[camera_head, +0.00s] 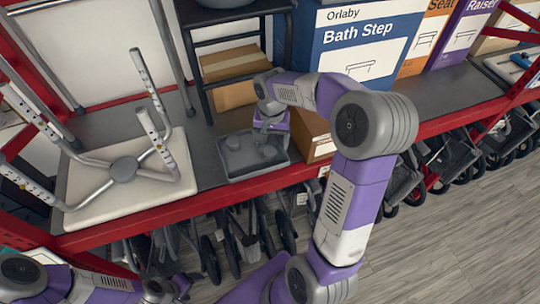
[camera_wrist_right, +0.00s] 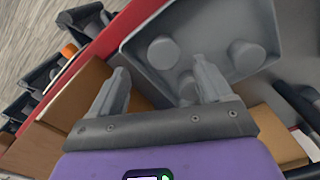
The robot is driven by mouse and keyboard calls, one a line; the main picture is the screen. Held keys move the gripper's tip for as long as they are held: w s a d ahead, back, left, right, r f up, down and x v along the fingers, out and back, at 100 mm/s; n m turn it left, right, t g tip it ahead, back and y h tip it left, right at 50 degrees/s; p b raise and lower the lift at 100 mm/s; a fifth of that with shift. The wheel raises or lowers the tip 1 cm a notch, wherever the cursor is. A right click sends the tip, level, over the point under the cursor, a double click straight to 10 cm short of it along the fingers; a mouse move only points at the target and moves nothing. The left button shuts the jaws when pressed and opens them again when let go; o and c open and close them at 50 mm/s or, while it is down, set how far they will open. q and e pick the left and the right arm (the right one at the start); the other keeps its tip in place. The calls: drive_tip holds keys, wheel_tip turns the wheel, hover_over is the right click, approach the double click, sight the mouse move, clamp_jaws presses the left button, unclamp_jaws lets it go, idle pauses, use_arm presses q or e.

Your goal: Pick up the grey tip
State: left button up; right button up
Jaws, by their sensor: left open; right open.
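Several short grey round tips stand in a grey tray (camera_head: 255,174) on the shelf. In the head view a tip (camera_head: 233,142) shows at the left of the tray. In the right wrist view one tip (camera_wrist_right: 163,52) is at the left, another tip (camera_wrist_right: 246,55) at the right, and a third (camera_wrist_right: 187,86) lies lower, partly hidden by a finger. My right gripper (camera_head: 269,133) is over the tray; its spread fingers (camera_wrist_right: 160,78) hold nothing. My left gripper (camera_head: 182,287) is low at the bottom left, away from the tray, and shows only in part.
An upturned white stool (camera_head: 85,190) lies left of the tray. A cardboard box (camera_head: 310,135) stands close on the tray's right. A dark frame (camera_head: 195,75) stands behind.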

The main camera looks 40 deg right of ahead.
sight(270, 150)
drive_tip(key=f, duration=0.5)
drive_tip(key=w+f, duration=0.1)
drive_tip(key=f, duration=0.1)
drive_tip(key=shift+d+f, duration=0.1)
drive_tip(key=shift+f, duration=0.15)
drive_tip(key=shift+s, duration=0.1)
drive_tip(key=shift+c, duration=0.3)
drive_tip(key=c, duration=1)
drive_tip(key=shift+r, duration=0.1)
